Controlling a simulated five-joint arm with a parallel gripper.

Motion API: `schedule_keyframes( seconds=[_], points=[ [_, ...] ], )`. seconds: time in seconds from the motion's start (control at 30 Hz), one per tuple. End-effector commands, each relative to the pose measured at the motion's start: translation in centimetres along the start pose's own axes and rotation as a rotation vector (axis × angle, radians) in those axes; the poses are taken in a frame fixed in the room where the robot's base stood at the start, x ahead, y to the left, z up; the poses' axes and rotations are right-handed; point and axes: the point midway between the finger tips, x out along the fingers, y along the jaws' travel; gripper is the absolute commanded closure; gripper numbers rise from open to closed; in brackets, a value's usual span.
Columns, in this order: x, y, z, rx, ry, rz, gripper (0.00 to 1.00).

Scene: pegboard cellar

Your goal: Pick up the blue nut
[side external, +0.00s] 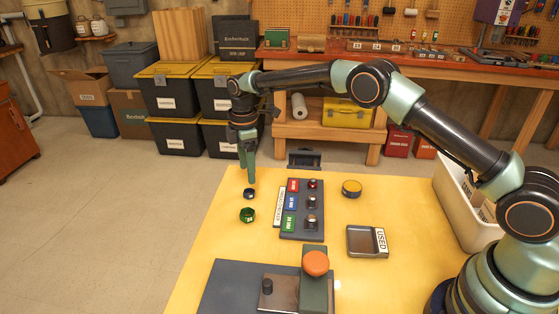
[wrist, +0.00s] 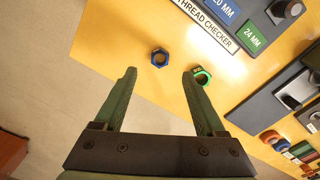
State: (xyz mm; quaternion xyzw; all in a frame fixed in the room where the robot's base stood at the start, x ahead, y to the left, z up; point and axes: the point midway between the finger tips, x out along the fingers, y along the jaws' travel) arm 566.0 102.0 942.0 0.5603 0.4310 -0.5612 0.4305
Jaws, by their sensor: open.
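The blue nut (side external: 249,193) lies on the yellow table near its far left edge. In the wrist view the blue nut (wrist: 159,57) lies ahead of the space between my fingertips, with its hole showing. My gripper (side external: 248,174) points down above the blue nut and is open and empty. In the wrist view my gripper (wrist: 160,75) shows its two green fingers spread apart. A green nut (side external: 247,214) lies nearer the front, and in the wrist view this green nut (wrist: 201,76) is partly behind the right fingertip.
The thread checker board (side external: 301,222) stands to the right of the nuts. A yellow-topped round tin (side external: 351,187) and a tray marked USED (side external: 366,242) are farther right. A dark plate with an orange knob (side external: 316,263) is at the front. The table's left edge is close to the nuts.

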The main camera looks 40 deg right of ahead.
Motion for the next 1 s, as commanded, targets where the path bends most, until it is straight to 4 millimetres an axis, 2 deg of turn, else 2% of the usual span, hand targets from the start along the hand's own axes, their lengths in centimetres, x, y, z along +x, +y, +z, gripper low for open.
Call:
schedule_keyframes(
  seconds=[0.1, 0.27, 0.6, 0.9, 0.97, 1.0],
  points=[
    [1.3, 0.0, 0.0, 0.001, 0.000, -0.001, 0.28],
    [2.2, 0.0, 0.2, 0.002, 0.000, 0.000, 0.28],
    [6.5, 0.0, 0.7, 0.001, 0.000, 0.000, 0.28],
    [6.9, 0.0, 0.7, 0.002, 0.001, 0.001, 0.28],
    [6.9, 0.0, 0.7, 0.002, 0.001, 0.001, 0.50],
    [6.9, 0.0, 0.7, 0.002, 0.001, 0.001, 0.66]
  ],
)
